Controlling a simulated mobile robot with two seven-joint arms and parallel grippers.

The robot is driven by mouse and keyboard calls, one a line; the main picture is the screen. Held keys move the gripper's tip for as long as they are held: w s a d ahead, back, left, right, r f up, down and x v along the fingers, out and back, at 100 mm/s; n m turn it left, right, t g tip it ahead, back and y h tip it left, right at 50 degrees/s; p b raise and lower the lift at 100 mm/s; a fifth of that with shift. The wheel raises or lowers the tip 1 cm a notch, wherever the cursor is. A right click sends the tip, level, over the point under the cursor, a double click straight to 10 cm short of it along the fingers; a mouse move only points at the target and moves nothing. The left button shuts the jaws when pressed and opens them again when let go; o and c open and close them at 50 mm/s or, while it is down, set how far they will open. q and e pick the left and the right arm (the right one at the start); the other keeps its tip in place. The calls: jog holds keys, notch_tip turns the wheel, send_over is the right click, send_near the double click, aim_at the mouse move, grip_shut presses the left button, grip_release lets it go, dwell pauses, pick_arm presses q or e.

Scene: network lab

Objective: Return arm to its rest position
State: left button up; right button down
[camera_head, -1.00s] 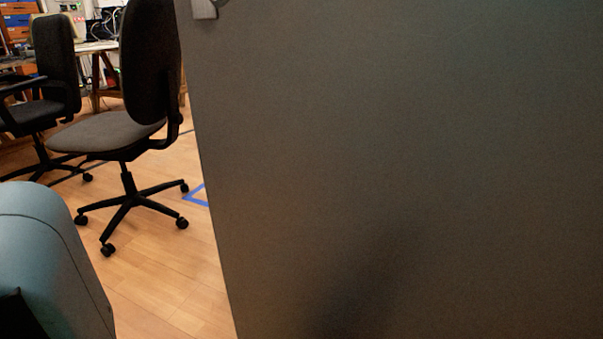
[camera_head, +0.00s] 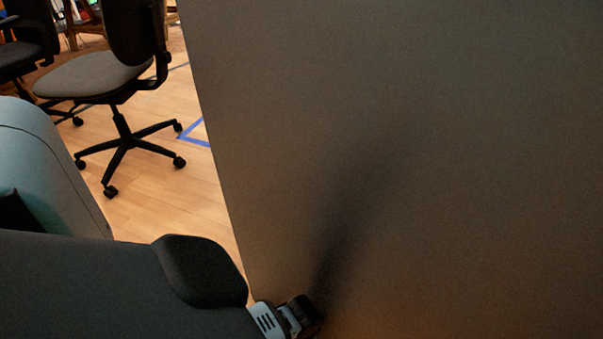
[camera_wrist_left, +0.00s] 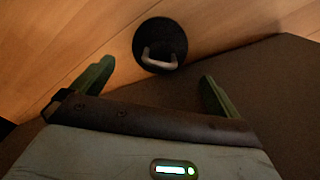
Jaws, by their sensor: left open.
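My left arm (camera_head: 120,285) reaches in from the lower left of the head view. Its wrist end and gripper (camera_head: 303,314) are close to the lower left part of a large grey door-like panel (camera_head: 420,150); I cannot tell whether they touch it. In the left wrist view my left gripper (camera_wrist_left: 156,74) has its two green fingers spread apart, with nothing held between them. A dark round disc with a pale handle-shaped piece (camera_wrist_left: 160,45) shows beyond the fingers, against the wooden floor. My right gripper is not in view.
The grey panel fills most of the head view and blocks what is behind it. A black office chair (camera_head: 95,75) on castors stands at the left, with another chair (camera_head: 22,50) beside it. Wooden floor (camera_head: 160,220) with blue tape (camera_head: 195,134) is clear between chair and panel.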

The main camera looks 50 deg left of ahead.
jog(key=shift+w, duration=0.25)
